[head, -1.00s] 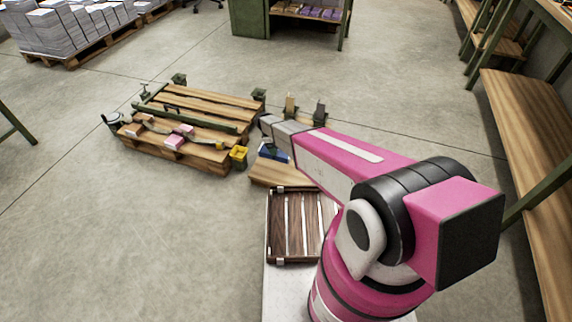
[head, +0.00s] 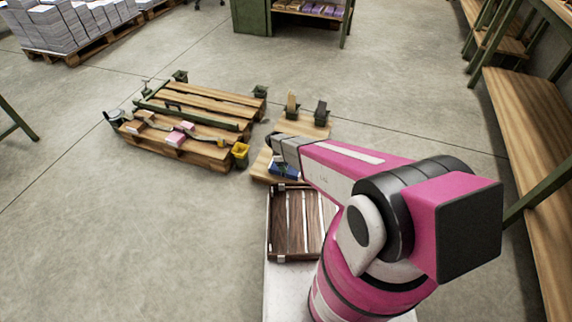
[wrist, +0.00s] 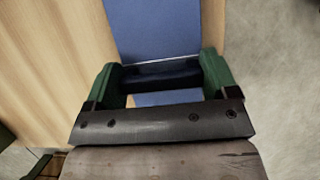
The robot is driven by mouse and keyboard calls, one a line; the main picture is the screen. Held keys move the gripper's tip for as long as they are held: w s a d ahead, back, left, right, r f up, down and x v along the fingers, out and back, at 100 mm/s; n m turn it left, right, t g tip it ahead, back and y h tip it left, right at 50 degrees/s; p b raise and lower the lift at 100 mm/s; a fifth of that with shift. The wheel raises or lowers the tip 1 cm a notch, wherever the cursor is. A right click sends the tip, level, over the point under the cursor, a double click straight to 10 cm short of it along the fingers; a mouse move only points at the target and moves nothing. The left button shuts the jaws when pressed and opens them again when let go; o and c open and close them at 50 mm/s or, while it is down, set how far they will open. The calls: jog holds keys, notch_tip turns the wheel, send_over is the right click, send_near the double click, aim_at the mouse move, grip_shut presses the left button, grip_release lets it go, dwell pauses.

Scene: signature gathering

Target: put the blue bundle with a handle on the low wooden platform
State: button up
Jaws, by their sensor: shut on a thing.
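The blue bundle (head: 284,170) shows in the head view below my gripper (head: 278,146), partly hidden by my arm. In the wrist view its blue face (wrist: 155,28) is at the top, with a dark handle (wrist: 160,76) in front. My gripper (wrist: 162,78) is shut on that handle, its green fingers at either side. A low, light wooden platform (head: 262,166) lies under and behind the bundle in the head view, and its boards (wrist: 50,60) fill the left of the wrist view. I cannot tell whether the bundle touches it.
A low pallet (head: 190,150) with pink blocks and green rails stands to the left, a yellow bin (head: 240,154) at its corner. Two small posts (head: 292,104) stand at the platform's far end. A dark slatted tray (head: 287,225) is nearer me. Floor is open at left.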

jog(key=o, duration=1.1)
jog(key=v, duration=1.2)
jog(key=s+d+r+m+y, duration=0.1)
jog(key=s+d+r+m, duration=0.3)
jog(key=r, duration=0.6)
jog(key=s+d+r+m+t+y, duration=0.1)
jog(key=s+d+r+m, duration=0.4)
jog(key=s+d+r, duration=0.4)
jog(key=s+d+r+m+y, duration=0.2)
jog(key=s+d+r+m, duration=0.3)
jog(key=s+d+r, duration=0.2)
notch_tip(320, 180, up, 4)
jog(key=d, duration=0.2)
jog(key=shift+d+t, duration=0.3)
jog(key=shift+d, duration=0.05)
